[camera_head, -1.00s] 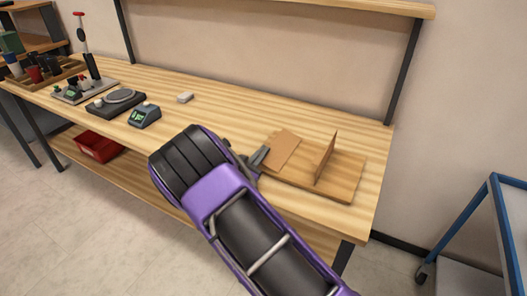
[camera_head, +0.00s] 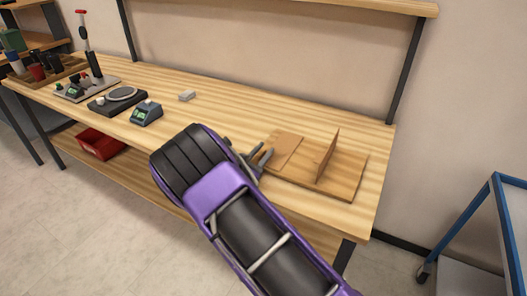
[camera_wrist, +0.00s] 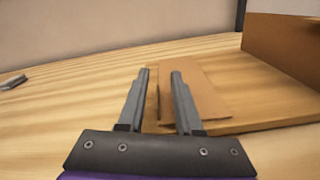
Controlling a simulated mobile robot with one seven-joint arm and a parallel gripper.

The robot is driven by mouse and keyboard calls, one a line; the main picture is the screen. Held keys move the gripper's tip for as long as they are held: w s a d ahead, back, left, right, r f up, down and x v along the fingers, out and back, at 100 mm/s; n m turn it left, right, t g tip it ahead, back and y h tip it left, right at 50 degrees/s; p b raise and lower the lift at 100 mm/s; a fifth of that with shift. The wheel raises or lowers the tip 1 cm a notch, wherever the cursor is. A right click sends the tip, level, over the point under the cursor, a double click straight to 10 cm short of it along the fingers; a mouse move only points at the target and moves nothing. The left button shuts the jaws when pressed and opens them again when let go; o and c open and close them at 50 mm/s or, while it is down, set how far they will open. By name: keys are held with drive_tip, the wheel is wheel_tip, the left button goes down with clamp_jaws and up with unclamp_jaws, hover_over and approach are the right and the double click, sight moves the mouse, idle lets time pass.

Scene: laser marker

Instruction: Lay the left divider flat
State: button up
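The left divider (camera_head: 287,150) is a thin brown panel. It appears to lie flat on the left part of a wooden base board (camera_head: 340,190). In the wrist view the left divider (camera_wrist: 207,96) lies just ahead of and under the fingers, partly hidden by the right one. The right divider (camera_head: 327,157) stands upright on the board; in the wrist view it is the tall brown panel (camera_wrist: 285,45) at the right. My gripper (camera_head: 262,157) is at the left edge of the board. Its fingers (camera_wrist: 162,75) are apart, with nothing gripped between them.
A small light block (camera_head: 187,95), a blue-grey device (camera_head: 146,113) and a dark scale-like plate (camera_head: 118,100) stand further left on the bench. A shelf upright (camera_head: 405,75) rises behind the board. The bench top behind the board is clear.

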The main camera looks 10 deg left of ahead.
drive_tip(key=p+v, duration=0.1)
drive_tip(key=v, duration=1.6)
drive_tip(key=shift+s, duration=0.2)
drive_tip(key=shift+r, duration=0.1)
